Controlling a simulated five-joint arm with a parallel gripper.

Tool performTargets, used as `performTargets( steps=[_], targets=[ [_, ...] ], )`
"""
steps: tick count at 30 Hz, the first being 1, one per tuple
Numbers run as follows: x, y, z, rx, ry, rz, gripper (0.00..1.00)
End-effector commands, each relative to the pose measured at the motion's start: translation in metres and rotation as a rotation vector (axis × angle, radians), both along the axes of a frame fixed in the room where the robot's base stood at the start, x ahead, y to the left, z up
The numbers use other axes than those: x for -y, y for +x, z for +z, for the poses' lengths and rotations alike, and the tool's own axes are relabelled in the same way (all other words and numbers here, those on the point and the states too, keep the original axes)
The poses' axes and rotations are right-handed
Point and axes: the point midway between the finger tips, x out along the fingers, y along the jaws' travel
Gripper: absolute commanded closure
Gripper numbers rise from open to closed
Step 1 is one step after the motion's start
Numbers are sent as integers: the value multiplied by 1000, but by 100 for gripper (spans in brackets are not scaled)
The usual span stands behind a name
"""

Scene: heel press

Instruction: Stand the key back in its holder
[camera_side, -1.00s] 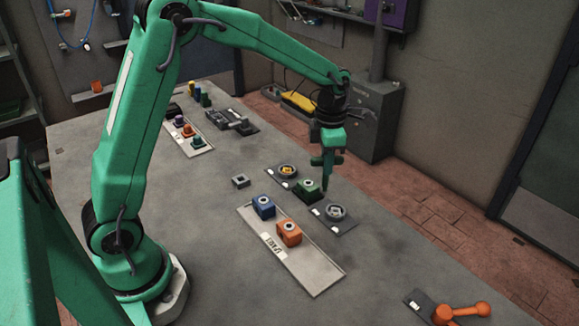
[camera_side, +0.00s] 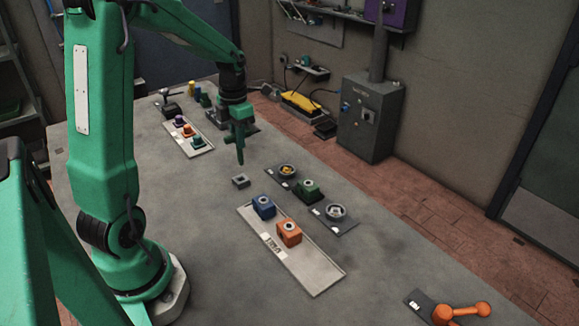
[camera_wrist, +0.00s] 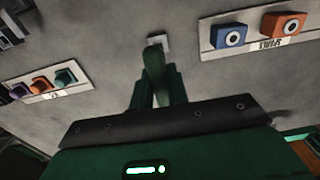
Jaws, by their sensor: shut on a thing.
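My gripper (camera_side: 238,130) is shut on the green key (camera_side: 240,154), which hangs point down above the table. The wrist view also shows the key (camera_wrist: 154,62) between my two green fingers (camera_wrist: 157,95). The holder appears to be the small grey square block with a socket (camera_side: 240,181). It stands on the table just below the key in the side view. In the wrist view the holder (camera_wrist: 165,41) lies just beyond the key's end and is partly covered by it. The key is apart from the holder in the side view.
A pale tray (camera_side: 308,277) with a blue and an orange block lies in front. To the right are a green block (camera_side: 308,190) and two round fittings on dark plates. Another tray (camera_side: 180,150) with coloured pieces lies behind. An orange-handled lever (camera_side: 462,311) is front right.

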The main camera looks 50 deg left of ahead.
Motion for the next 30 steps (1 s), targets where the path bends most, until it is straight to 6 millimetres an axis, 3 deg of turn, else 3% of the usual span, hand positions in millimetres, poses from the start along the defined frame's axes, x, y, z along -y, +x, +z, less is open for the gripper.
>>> performTargets(
  steps=[14, 30],
  targets=[
    [-4, -5, -3, 0, 0, 14, 100],
    [-4, -5, -33, -1, -1, 14, 100]
  ],
)
